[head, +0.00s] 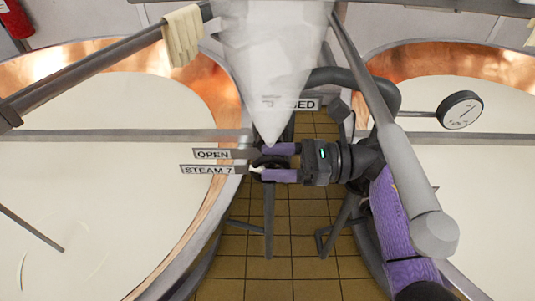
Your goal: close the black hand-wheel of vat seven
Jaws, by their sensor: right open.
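The black hand-wheel (271,161) shows only as a small dark part between the two purple fingers of my right gripper (264,162). Most of it is hidden, and I cannot tell whether the fingers touch it. My right gripper is open, pointing left from the right side, one finger on either side of the dark part. The "STEAM 7" sign (208,170) and the "OPEN" sign (212,154) are just left of the fingertips. A "CLOSED" sign (303,104) stands behind, its first letters covered. My left gripper is not in view.
A white translucent cone (272,65) hangs with its tip just above the fingers. Copper vats with pale contents stand left (95,115) and right (480,175). A dial gauge (460,110) is at right. A cloth (182,36) hangs on a bar. Tiled floor (285,240) shows between the vats.

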